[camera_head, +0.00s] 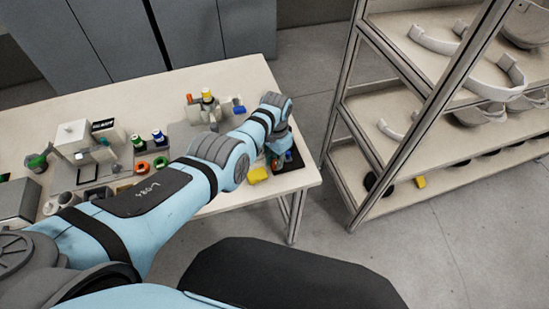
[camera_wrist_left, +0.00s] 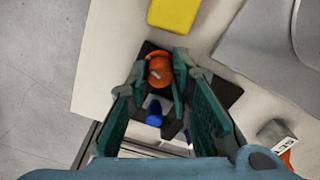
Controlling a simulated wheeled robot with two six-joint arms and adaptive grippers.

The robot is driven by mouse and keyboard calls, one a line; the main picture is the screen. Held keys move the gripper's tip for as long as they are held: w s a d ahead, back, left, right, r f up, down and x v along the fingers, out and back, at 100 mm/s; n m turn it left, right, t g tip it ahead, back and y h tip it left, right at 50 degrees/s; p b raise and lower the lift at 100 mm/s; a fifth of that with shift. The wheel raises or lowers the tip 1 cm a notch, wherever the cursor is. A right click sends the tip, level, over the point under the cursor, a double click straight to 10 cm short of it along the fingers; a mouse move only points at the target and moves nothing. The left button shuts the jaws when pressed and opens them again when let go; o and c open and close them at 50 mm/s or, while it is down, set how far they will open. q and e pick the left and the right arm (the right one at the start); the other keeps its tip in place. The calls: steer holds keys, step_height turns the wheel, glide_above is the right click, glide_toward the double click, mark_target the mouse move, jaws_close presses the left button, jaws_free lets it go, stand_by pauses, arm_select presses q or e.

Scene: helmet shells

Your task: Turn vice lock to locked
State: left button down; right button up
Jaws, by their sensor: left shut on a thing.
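The vice shows in the left wrist view as a black base (camera_wrist_left: 228,90) with an orange round knob (camera_wrist_left: 160,71) and a blue part (camera_wrist_left: 154,113) beside it. My left gripper (camera_wrist_left: 159,68) has its two teal fingers on either side of the orange knob and is shut on it. In the head view my left gripper (camera_head: 278,150) reaches down at the table's right corner, over the black base (camera_head: 292,163). The gripper and arm hide most of the vice there. I cannot tell the lock's setting. My right gripper is in neither view.
A yellow block (camera_head: 257,174) lies on the table (camera_head: 300,182) close to the vice; it also shows in the left wrist view (camera_wrist_left: 173,14). Spools and small fixtures (camera_head: 150,138) crowd the table's left. A shelf rack (camera_head: 350,110) with white helmet parts stands right, across a floor gap.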

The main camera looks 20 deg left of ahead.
arm_select(q)
steer(key=m, duration=0.5)
stand_by(0.5)
steer(key=c, duration=1.7)
jaws_free()
steer(key=shift+w+d+r, duration=0.1)
steer(key=shift+r, duration=0.35)
step_height(320, 180, up, 11)
